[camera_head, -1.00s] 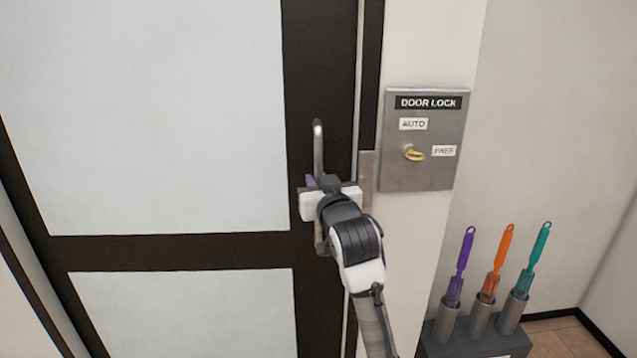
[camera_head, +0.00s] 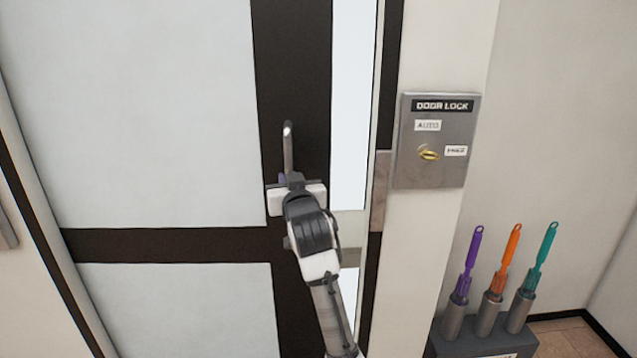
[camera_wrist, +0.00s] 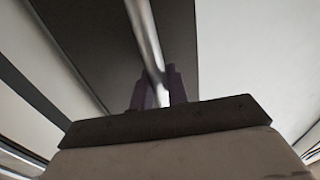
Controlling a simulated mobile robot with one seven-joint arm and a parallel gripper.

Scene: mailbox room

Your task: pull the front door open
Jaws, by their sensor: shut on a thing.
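A vertical metal bar handle (camera_head: 288,150) is on the door's right side. My gripper (camera_head: 291,182) is shut on the handle; my wrist hides part of it. In the wrist view the handle (camera_wrist: 145,35) runs down between the purple fingertips (camera_wrist: 155,88).
A metal door lock panel (camera_head: 437,140) with AUTO and FREE labels and a brass knob (camera_head: 428,153) is on the wall to the right. Purple, orange (camera_head: 506,258) and teal brushes stand in metal holders on a grey stand (camera_head: 480,340) at lower right.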

